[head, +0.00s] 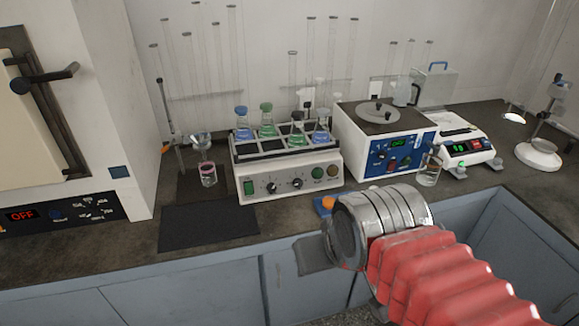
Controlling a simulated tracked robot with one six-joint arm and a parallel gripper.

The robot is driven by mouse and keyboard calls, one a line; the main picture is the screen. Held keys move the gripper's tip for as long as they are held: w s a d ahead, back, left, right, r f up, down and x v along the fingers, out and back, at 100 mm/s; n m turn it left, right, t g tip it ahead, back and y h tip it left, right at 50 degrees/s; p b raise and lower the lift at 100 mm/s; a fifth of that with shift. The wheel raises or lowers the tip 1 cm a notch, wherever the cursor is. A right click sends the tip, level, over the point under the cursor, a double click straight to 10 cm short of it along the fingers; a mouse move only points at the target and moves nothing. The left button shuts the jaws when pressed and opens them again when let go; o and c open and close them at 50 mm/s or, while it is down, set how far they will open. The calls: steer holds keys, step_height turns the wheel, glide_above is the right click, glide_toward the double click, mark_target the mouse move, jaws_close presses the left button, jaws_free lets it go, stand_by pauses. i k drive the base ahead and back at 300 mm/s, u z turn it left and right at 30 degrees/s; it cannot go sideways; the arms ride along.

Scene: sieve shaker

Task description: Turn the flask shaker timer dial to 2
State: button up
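The flask shaker (240,180) is a white box on the bench, carrying a rack of stoppered flasks with blue and green contents. Its front panel has a green switch (249,187), a left black dial (272,187), a right black dial (297,183) and round buttons at the right. The labels are too small to read, so I cannot tell which dial is the timer or its setting. My gripper (317,254) is partly hidden behind my metal wrist, below and right of the shaker and apart from the dials. Its opening is not clear.
A white and blue device (385,160) with a round lid stands right of the shaker, and a balance (466,150) beyond it. A glass with pink liquid (208,175) stands left. A dark mat (205,228) lies front left. An orange item (328,203) sits near my wrist.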

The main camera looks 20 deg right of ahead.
mark_target(298, 182)
steer(key=k, duration=0.6)
steer(key=u, duration=0.7)
steer(key=i, duration=1.05)
steer(key=u, duration=0.35)
